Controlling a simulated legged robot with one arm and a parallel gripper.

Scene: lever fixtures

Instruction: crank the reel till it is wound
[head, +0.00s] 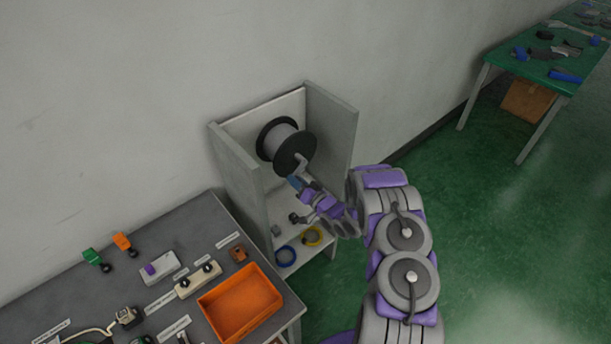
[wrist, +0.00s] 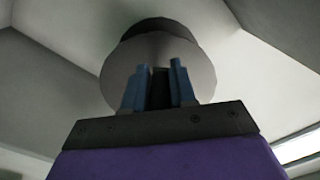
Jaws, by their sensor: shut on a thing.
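The reel (head: 280,138) has two dark round flanges and a pale drum between them, and sits inside a grey open-fronted cabinet. Its light crank arm (head: 301,160) reaches from the near flange down toward my gripper. My gripper (head: 294,181) is below and in front of the near flange. In the wrist view, the blue fingers of my gripper (wrist: 158,75) are shut on the dark crank handle (wrist: 160,90), seen between them. The round flange (wrist: 205,75) rises behind the fingers. My fingers hide part of the handle.
The cabinet's right wall (head: 332,130) and left wall (head: 236,172) flank the reel closely. Blue (head: 285,256) and yellow (head: 312,237) rings lie on the cabinet floor. A grey bench with an orange tray (head: 240,303) stands at lower left.

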